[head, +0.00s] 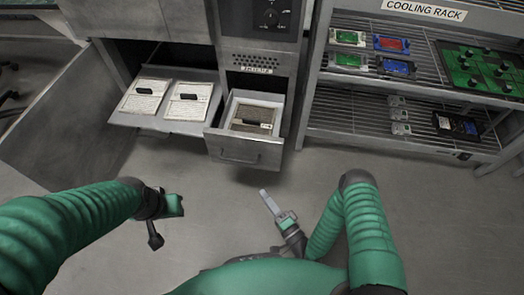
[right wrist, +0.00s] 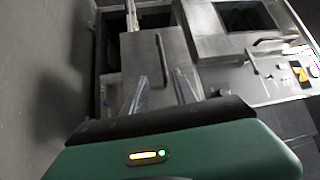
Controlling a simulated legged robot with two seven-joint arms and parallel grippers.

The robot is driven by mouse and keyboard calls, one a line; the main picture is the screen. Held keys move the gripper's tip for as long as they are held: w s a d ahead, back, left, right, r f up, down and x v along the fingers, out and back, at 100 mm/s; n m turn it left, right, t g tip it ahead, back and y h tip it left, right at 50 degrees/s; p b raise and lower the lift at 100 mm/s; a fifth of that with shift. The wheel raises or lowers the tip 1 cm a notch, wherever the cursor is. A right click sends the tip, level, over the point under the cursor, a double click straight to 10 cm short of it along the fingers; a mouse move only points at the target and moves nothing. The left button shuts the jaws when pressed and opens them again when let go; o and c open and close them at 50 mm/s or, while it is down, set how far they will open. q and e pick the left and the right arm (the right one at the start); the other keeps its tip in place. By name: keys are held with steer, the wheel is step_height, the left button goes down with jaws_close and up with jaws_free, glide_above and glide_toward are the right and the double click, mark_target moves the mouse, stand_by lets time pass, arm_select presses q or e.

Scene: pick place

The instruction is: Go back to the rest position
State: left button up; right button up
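My right gripper (head: 267,202) hangs over the bare floor in front of the open drawer in the head view. In the right wrist view its two fingers (right wrist: 162,88) stand apart with nothing between them. My left gripper (head: 155,236) is at the end of the bent left arm, over the floor at the left. Its fingers are too small and dark to read. Neither gripper touches a thing in the head view.
An open drawer (head: 236,149) holds a brown textured panel. A pulled-out shelf (head: 190,127) holds two white panels with black handles. The cooling rack (head: 420,148) at the right holds several green, red and blue modules. The floor (head: 225,195) in front is clear.

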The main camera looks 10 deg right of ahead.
steer(key=shift+w, duration=0.1)
steer(key=w+d+n+g+h, duration=0.1)
steer(key=w+d+n+g, duration=0.1)
steer(key=w+n+g, duration=0.5)
steer(key=d+r+n+g+h, duration=0.35)
steer(key=d+r+h, duration=0.25)
steer(key=d+r, duration=0.2)
steer(key=s+d+r+g+h+p, duration=0.15)
steer(key=s+r+g, duration=0.25)
steer(key=s+r, duration=1)
steer(key=w+p+v, duration=0.2)
steer(key=p+v, duration=1.2)
steer(key=p, duration=0.1)
steer(key=w+r+p+v, duration=0.1)
steer(key=w+p+v, duration=0.2)
steer(key=p+v, duration=1.1)
steer(key=shift+p, duration=0.5)
